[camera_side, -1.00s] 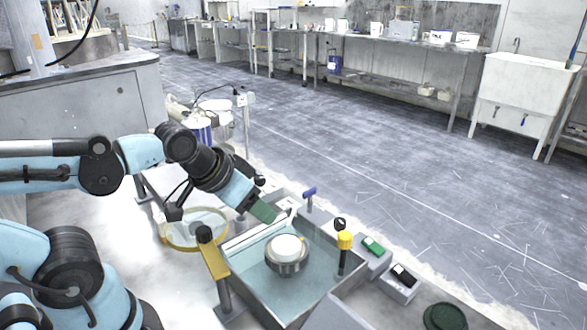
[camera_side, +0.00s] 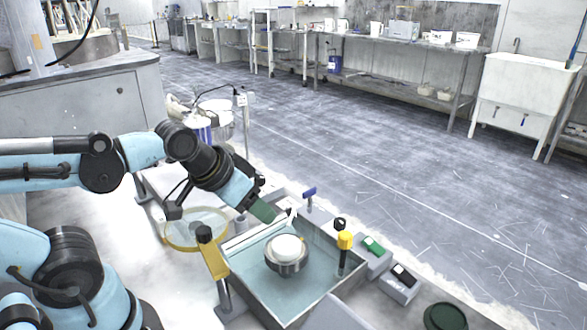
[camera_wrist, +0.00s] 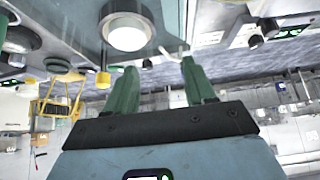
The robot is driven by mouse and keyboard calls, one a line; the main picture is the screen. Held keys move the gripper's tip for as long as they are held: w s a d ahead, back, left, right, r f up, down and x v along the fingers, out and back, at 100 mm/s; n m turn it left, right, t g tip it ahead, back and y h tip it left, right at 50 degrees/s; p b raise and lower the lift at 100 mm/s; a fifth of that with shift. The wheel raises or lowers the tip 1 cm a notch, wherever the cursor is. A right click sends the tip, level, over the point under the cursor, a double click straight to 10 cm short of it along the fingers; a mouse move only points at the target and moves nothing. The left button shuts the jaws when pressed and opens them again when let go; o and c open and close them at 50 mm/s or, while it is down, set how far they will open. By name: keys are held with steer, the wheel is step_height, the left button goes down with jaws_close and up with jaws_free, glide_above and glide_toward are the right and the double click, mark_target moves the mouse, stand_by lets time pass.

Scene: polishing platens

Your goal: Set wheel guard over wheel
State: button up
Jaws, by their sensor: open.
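A round wheel-like part with a white top (camera_side: 287,246) stands in the shallow tray (camera_side: 320,308); its white face also shows in the wrist view (camera_wrist: 127,36). A clear disc with a yellow rim (camera_side: 188,249) lies to the left of the tray; it may be the wheel guard, but I cannot tell for sure. My gripper (camera_side: 265,213) is above the tray's back left part, behind and left of the round part. In the wrist view its green fingers (camera_wrist: 158,72) are apart, with nothing seen held between them.
A yellow-topped post (camera_side: 344,241) stands at the tray's right side, and a yellow bracket (camera_side: 214,260) at its left. Green-topped (camera_side: 373,244) and white (camera_side: 398,284) boxes sit to the right. A dark green round item (camera_side: 445,317) lies farther right.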

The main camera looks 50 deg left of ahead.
mark_target(203, 229)
steer(key=s+a+r+n+g, duration=0.1)
steer(key=s+a+r+g, duration=0.1)
steer(key=s+r+g, duration=0.65)
steer(key=shift+t, duration=0.75)
steer(key=f, duration=0.9)
steer(key=shift+s+a+f, duration=0.2)
steer(key=shift+s+f, duration=0.1)
steer(key=shift+c, duration=0.4)
jaws_close()
